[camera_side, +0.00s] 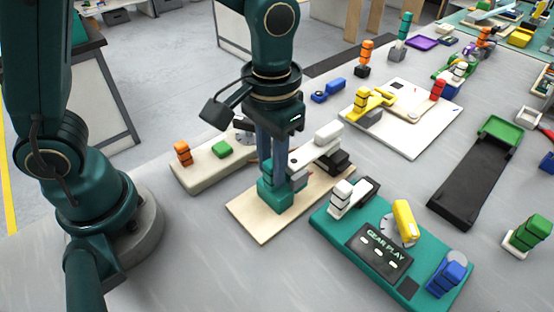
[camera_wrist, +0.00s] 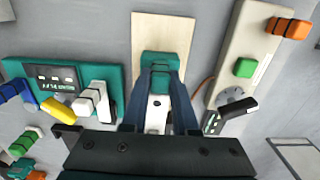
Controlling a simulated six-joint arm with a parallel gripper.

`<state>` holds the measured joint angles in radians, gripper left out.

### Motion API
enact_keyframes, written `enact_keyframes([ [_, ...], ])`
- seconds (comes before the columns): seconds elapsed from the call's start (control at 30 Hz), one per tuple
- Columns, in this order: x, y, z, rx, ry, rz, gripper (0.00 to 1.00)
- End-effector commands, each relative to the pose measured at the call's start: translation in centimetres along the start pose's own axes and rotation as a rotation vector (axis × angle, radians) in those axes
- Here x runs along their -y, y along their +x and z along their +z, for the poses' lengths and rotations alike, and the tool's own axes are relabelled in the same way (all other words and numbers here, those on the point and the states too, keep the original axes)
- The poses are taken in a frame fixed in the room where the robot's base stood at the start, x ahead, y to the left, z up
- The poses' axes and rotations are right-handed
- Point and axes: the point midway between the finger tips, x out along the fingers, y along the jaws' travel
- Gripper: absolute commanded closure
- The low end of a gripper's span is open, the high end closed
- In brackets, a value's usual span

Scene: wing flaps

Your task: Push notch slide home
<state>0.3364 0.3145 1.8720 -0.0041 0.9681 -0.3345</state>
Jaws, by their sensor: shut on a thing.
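A pale wooden board (camera_side: 262,226) lies on the grey table and bears a stepped teal block (camera_side: 283,199). In the wrist view the teal block (camera_wrist: 160,62) sits on the board (camera_wrist: 164,28) at the fingertips. A white bar (camera_side: 312,152) with a rounded white end extends right from the block, beside a black piece (camera_side: 336,160). In the wrist view a white part with a dark hole (camera_wrist: 157,108) shows between the fingers. My gripper (camera_side: 272,178) points down and is shut on the teal block; its fingertips (camera_wrist: 160,76) hide the contact. I cannot tell which part is the notch slide.
A teal gear panel (camera_side: 340,236) with white, yellow and blue handles is close on the right. A cream board (camera_side: 207,170) with orange and green blocks (camera_side: 222,149) is close on the left. A white plate (camera_side: 405,128) and a black ramp (camera_side: 468,185) stand farther off.

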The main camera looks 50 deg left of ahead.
Motion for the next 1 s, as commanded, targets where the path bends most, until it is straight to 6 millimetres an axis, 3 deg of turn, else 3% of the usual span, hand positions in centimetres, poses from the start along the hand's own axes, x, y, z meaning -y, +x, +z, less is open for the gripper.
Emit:
enact_keyframes([
  [0.1, -0.1, 0.0, -0.6, -0.022, -0.001, 0.005, 1.00],
  [0.13, -0.1, 0.0, -0.6, -0.021, -0.001, 0.005, 0.61],
  [0.2, -0.1, 0.0, -0.5, -0.020, 0.000, 0.004, 0.43],
  [0.53, 0.0, -0.2, -0.4, -0.017, 0.000, 0.002, 0.43],
  [1.0, 0.0, -5.0, -0.4, -0.019, 0.000, 0.003, 0.43],
])
